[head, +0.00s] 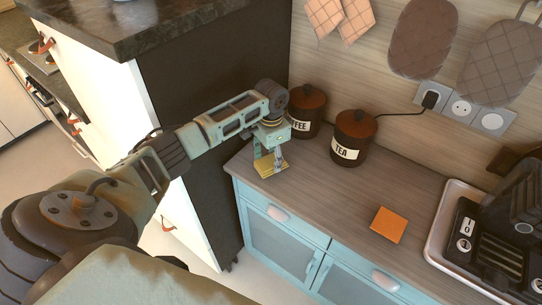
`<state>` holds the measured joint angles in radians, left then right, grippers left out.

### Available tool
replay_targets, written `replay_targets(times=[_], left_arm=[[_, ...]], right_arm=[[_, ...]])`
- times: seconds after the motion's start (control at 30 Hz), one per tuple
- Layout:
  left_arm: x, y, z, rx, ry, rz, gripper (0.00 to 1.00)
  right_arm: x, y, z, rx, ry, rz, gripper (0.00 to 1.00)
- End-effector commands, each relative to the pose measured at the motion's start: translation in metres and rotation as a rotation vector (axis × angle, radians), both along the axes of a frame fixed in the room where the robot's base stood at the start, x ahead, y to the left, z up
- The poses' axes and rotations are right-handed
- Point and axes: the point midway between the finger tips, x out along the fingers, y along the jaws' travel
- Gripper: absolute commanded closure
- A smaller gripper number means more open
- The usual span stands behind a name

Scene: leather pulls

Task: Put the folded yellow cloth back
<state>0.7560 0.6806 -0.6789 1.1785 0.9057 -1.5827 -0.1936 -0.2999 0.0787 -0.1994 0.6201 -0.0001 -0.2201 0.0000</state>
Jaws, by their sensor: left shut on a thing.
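The folded yellow cloth (270,170) is a small flat piece at the left end of the wooden counter. My left gripper (270,162) points down at the cloth, with its fingers shut on it. The cloth is at or just above the counter top; I cannot tell whether it touches. The gripper covers part of the cloth. My right gripper is not in view.
A coffee canister (307,110) stands behind the gripper and a tea canister (353,138) to its right. An orange folded cloth (388,224) lies farther right, before the tray (441,240). The wooden counter (325,190) is clear between. A dark cabinet side (205,130) rises at left.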

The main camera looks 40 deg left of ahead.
Motion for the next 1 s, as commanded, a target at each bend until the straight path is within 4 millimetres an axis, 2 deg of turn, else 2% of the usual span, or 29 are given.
replay_targets(times=[0.4, 0.43, 0.6, 1.0], left_arm=[[-0.0002, -0.0002, -0.007, 0.0, 0.0, 0.001, 0.74], [0.0, -0.0001, -0.0064, 0.0, 0.0, 0.001, 0.47], [0.0, 0.0, -0.0061, 0.0, 0.0, 0.001, 0.33], [0.0005, 0.0003, -0.0014, 0.001, -0.002, 0.001, 0.31]], right_arm=[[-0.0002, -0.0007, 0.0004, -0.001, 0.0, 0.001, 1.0], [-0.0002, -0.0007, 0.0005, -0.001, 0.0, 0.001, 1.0], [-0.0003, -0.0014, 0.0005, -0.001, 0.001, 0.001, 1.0], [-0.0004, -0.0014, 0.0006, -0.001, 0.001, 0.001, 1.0]])
